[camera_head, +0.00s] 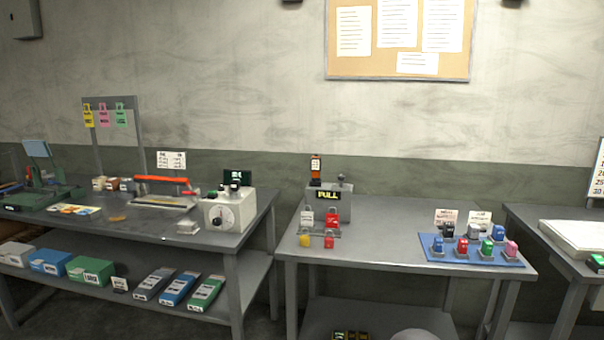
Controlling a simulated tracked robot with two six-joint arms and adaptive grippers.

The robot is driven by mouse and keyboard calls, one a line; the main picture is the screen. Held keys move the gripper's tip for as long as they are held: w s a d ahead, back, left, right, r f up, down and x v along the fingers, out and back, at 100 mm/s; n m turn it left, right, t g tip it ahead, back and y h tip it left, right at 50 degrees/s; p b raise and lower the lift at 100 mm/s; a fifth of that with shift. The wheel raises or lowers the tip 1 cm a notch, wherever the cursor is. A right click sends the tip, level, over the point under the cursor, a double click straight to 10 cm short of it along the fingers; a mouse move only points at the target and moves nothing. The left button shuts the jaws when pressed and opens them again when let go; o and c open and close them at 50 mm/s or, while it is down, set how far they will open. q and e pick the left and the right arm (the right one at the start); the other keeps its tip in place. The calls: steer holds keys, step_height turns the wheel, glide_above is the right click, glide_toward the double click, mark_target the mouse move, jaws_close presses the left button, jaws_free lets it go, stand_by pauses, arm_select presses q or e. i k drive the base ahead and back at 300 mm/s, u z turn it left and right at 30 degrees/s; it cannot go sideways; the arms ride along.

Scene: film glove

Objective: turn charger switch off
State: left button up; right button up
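A grey box (328,203) with a lit yellow "FULL" sign stands at the back left of the middle table; it may be the charger. A small rounded knob or lever (340,179) sticks up from its top right; whether it is the switch, or its position, is too small to tell. A dark upright piece with an orange-red face (316,168) stands at its top left. Red and white tagged items (331,217) are in front of the box. Neither of my grippers is in view.
The middle table (388,228) is clear between the box and a blue tray (472,261) of coloured pieces. The left table holds a white box with a dial (230,209) and a red-handled tool (164,181). Another table (522,216) stands at right. A corkboard (399,66) hangs above.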

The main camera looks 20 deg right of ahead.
mark_target(341, 179)
steer(key=i, duration=1.65)
steer(key=z, duration=0.75)
